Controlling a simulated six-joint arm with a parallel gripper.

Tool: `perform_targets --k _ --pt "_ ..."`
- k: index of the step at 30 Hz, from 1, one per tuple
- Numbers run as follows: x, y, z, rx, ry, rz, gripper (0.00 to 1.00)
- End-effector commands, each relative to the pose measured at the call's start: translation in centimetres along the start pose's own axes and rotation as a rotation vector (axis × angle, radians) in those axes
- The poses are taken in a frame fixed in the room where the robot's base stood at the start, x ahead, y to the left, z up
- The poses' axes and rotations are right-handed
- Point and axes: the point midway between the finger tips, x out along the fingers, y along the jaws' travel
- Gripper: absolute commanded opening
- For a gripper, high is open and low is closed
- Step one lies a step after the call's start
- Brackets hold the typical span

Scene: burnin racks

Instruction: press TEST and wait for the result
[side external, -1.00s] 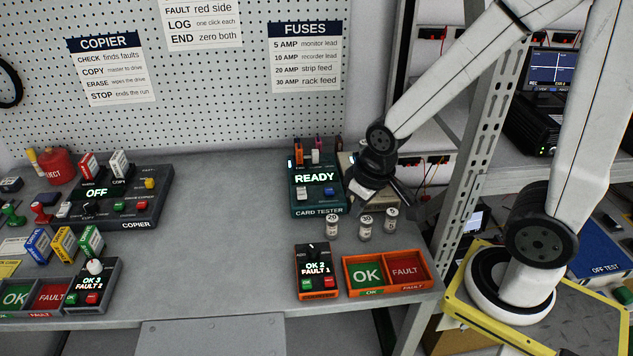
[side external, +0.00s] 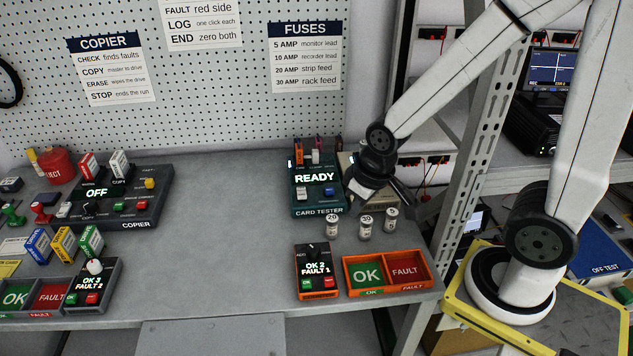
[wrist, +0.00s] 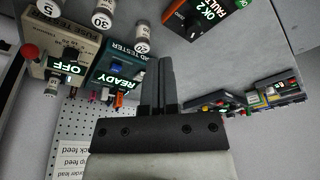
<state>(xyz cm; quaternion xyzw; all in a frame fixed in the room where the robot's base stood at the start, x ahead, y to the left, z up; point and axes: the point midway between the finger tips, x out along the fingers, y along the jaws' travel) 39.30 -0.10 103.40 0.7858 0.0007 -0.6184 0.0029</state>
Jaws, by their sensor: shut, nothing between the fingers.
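The card tester (side external: 317,206) is a dark teal box near the right end of the bench. My gripper (side external: 352,205) is shut and empty, just right of the tester and apart from the blue button as far as I can tell. In the wrist view its fingers (wrist: 157,65) are together beside the tester (wrist: 128,57), which appears upside down.
Several fuse jars (side external: 365,229) stand close in front of my gripper. A fuse tester (wrist: 52,45) reading OFF is beside the card tester. An orange OK/FAULT tray (side external: 386,290) and a counter (side external: 316,271) reading OK 2, FAULT 1 lie nearer. The bench middle is clear.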

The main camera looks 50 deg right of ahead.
Motion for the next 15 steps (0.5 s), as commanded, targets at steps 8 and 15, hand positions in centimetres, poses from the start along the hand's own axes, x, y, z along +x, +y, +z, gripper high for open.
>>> perform_targets --k 8,15 --pt "0.7 2.2 -2.7 -0.09 0.084 0.047 0.0" --pt "1.7 6.2 -7.4 -0.284 0.24 0.13 0.0"
